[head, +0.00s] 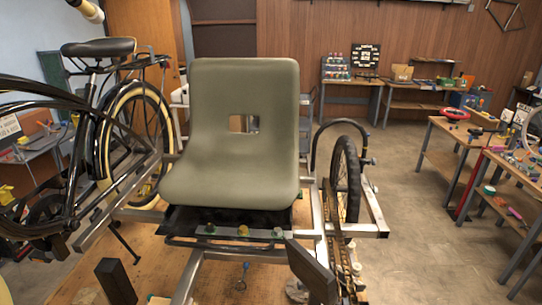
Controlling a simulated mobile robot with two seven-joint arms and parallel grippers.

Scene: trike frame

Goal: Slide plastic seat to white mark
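The plastic seat (230,175) is an olive-grey one-piece shell with a square hole in its backrest. It stands upright near the middle of the head view, facing me. It sits over a dark seat base (225,220) on the metal trike frame (187,280). Green and yellow fasteners (243,231) show along a crossbar in front of the seat. I cannot make out a white mark. Neither gripper can be made out, and nothing visibly touches the seat.
A black bicycle (98,48) stands close at the left. A black wheel (346,180) stands right of the seat. Dark blocks (117,282) (312,272) rise in front. Cluttered workbenches (455,135) line the right, with open floor (425,220) between.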

